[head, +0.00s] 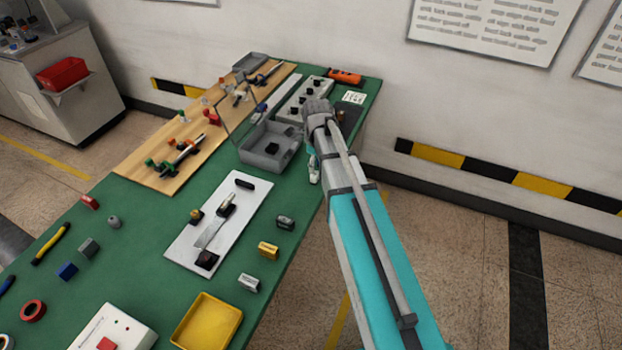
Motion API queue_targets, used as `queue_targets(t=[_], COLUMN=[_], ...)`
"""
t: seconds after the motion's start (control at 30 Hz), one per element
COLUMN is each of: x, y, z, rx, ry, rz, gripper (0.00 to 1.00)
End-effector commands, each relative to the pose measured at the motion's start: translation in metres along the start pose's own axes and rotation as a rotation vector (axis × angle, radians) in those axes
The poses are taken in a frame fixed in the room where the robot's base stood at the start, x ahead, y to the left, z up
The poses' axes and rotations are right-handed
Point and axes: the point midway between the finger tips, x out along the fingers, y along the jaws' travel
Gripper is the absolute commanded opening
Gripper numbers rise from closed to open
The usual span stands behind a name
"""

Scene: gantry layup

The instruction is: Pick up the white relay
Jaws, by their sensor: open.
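The white relay (249,283) appears as a small pale block with a dark marking on its top. It lies on the green table near its right edge, just above and right of the yellow tray. A yellow block (268,250) of similar shape lies beyond it, and a dark grey one (285,222) farther on. My arm reaches in from the lower right, along the right side of the table, with its far joint near the grey bin. My gripper's fingers cannot be made out; the arm hides that part. Nothing covers the white relay.
A yellow tray (207,321) and a white box with a red button (112,330) stand at the front. A white plate (218,226) with fixtures lies left of the blocks. A grey bin (270,146) and a wooden board (150,160) are behind. Green surface around the relay is clear.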

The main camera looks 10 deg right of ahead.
Motion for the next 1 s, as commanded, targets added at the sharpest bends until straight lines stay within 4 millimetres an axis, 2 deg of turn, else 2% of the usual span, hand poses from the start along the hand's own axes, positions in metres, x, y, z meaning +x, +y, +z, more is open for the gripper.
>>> queue_targets(t=[0.27,0.7,1.0], x=[0.011,0.044,0.053], y=[0.001,0.004,0.004], z=[0.000,0.000,0.000], rx=[-0.001,-0.001,-0.002], ry=[0.000,0.000,0.000], rz=[0.000,0.000,0.000], gripper=[0.80,0.80,0.80])
